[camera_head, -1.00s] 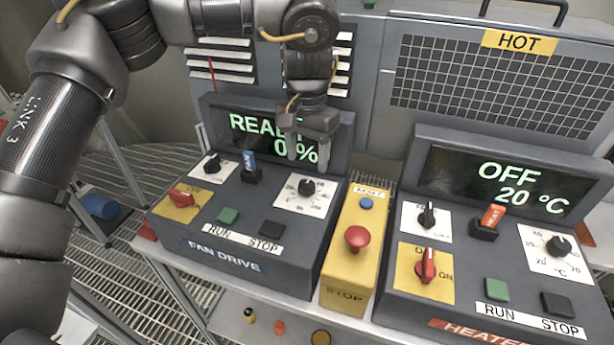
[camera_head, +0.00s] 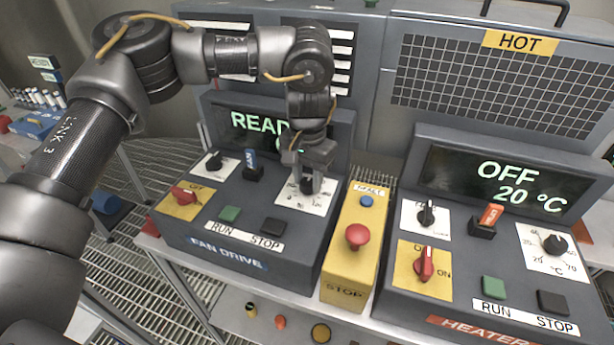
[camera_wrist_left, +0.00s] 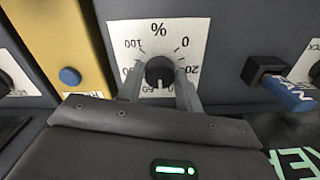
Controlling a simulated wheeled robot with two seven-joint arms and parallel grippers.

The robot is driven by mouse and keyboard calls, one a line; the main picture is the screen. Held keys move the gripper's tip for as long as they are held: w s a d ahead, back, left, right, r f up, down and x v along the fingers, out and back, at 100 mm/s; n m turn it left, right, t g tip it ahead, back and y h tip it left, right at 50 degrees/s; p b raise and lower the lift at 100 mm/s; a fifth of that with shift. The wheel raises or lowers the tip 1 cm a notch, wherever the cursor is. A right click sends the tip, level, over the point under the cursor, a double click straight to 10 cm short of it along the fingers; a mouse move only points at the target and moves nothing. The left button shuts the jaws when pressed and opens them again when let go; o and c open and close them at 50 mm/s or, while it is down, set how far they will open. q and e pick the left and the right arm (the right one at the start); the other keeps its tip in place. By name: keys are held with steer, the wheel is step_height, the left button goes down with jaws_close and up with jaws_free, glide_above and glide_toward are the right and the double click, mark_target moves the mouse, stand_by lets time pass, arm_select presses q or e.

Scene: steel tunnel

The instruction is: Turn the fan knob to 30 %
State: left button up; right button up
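The fan knob (camera_head: 307,187) is a black dial on a white percent scale (camera_head: 289,196) on the fan drive panel. In the left wrist view the knob (camera_wrist_left: 160,71) sits between the two fingers of my left gripper (camera_wrist_left: 160,82), one on each side. My left gripper (camera_head: 306,178) reaches down over the dial in the head view. The fingers look spread around the knob; whether they touch it is hard to tell. The fan display (camera_head: 252,123) shows the start of "READY"; my gripper hides its percent figure. My right gripper is not in view.
A blue-tipped switch (camera_head: 250,165) stands left of the dial. The yellow stop box (camera_head: 345,265) with a red button (camera_head: 357,236) stands close on the right. The heater panel (camera_head: 460,262) is further right, its display reading OFF, 20 °C.

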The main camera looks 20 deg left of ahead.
arm_select(q)
steer(key=c, duration=0.4)
steer(key=m+p, duration=0.1)
steer(key=m, duration=0.2)
steer(key=shift+r+m, duration=0.1)
steer(key=shift+m, duration=0.2)
steer(key=m+p, duration=0.1)
steer(key=m, duration=0.2)
steer(key=shift+m, duration=0.3)
steer(key=m+p, duration=0.1)
steer(key=m, duration=0.3)
steer(key=shift+m+p, duration=0.5)
steer(key=shift+m, duration=1.6)
